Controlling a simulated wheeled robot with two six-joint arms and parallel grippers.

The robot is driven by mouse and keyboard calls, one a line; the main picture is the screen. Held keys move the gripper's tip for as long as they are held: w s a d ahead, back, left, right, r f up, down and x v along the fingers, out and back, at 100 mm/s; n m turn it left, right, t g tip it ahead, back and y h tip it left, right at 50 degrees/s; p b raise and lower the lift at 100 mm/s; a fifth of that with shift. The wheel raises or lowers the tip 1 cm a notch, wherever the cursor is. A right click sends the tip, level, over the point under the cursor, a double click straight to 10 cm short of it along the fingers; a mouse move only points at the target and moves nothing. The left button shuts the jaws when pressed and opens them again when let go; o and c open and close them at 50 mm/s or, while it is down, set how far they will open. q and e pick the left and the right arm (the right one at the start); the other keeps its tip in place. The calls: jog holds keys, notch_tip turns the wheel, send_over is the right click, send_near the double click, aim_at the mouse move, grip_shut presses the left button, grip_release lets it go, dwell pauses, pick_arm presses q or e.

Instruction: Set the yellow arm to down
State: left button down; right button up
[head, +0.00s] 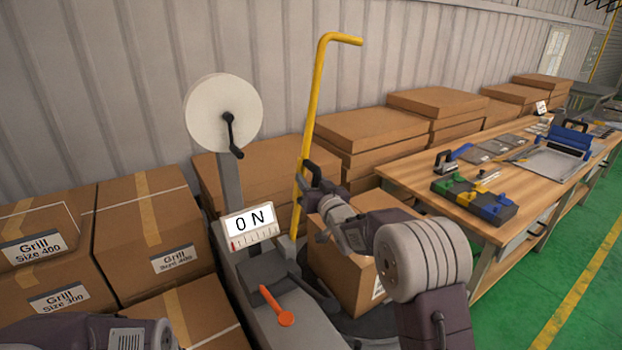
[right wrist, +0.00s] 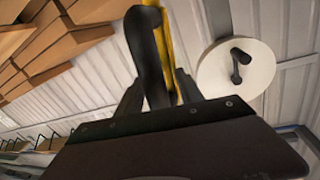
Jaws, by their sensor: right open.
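The yellow arm (head: 313,115) stands nearly upright behind the machine in the head view, with its bent top end pointing right. It also shows in the right wrist view (right wrist: 170,60), partly hidden by a dark curved part. My right gripper (head: 311,180) is at the lower half of the yellow arm, with its jaws open. In the right wrist view, the dark part and the yellow arm appear between its fingers (right wrist: 160,92); I cannot tell whether they touch. My left gripper is not in view.
The machine has a white reel with a crank (head: 223,112), an "ON" display (head: 250,222) and an orange lever (head: 276,305). Cardboard boxes (head: 150,225) stand left and behind. A wooden workbench (head: 415,178) with tools is at the right. Green floor beyond it is clear.

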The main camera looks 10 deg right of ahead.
jog(key=shift+d, duration=0.15)
jog(key=c, duration=0.9)
grip_shut()
jog(key=shift+r, duration=0.15)
